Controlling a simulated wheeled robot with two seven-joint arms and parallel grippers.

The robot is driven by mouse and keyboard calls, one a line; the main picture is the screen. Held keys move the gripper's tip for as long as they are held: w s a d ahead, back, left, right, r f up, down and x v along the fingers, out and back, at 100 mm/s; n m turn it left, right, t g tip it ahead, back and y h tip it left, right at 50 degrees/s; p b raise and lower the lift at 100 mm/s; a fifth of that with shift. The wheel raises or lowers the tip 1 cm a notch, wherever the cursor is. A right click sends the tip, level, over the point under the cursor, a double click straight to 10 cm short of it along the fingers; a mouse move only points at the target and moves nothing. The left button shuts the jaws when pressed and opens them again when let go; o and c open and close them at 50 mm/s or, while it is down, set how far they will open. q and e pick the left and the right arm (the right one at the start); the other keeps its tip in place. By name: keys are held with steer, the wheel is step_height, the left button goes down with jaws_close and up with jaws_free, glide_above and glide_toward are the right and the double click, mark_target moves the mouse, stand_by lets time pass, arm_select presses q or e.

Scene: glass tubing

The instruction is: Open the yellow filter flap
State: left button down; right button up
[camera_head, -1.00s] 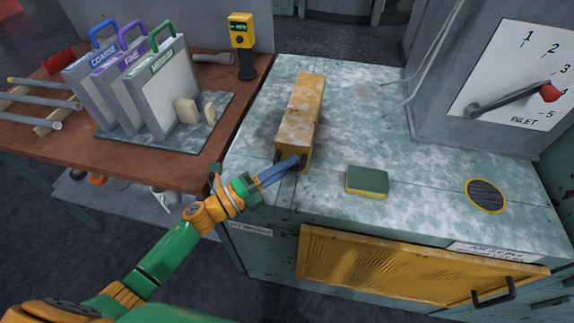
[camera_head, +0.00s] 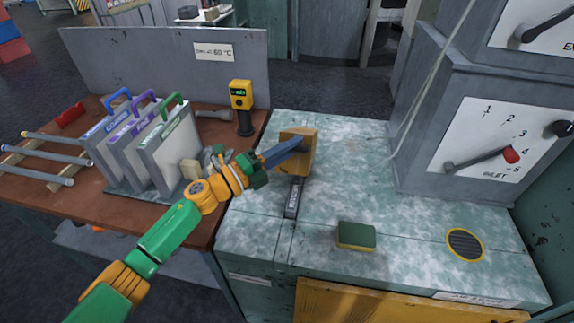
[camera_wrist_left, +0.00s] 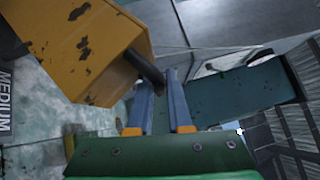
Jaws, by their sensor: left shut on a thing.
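The yellow filter flap (camera_head: 309,150), worn and flecked, stands tilted up from the pale green machine top. It also fills the upper left of the left wrist view (camera_wrist_left: 75,45). My left gripper (camera_head: 297,143) reaches it from the left with long blue fingers. In the left wrist view the fingertips (camera_wrist_left: 162,80) are shut on the flap's dark handle (camera_wrist_left: 148,68). My right gripper is not in view.
A green and yellow sponge (camera_head: 356,236) and a round yellow-rimmed grille (camera_head: 465,244) are on the machine top. Upright COARSE, FINE and MEDIUM filters (camera_head: 168,145) and a yellow handheld meter (camera_head: 241,96) stand left. An inlet dial panel (camera_head: 490,142) is at right.

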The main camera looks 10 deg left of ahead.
arm_select(q)
steer(key=shift+w+r, duration=0.55)
steer(key=shift+w, duration=0.05)
steer(key=c, duration=0.9)
jaws_free()
steer(key=shift+o, duration=0.2)
steer(key=shift+s, duration=0.15)
steer(key=shift+s+a+f, duration=0.15)
steer(key=shift+s+a, duration=0.05)
steer(key=r+b+v, duration=0.2)
steer(key=r+v, duration=0.1)
steer(key=v, duration=1.1)
steer(key=shift+s+a, duration=0.15)
steer(key=shift+a, duration=0.1)
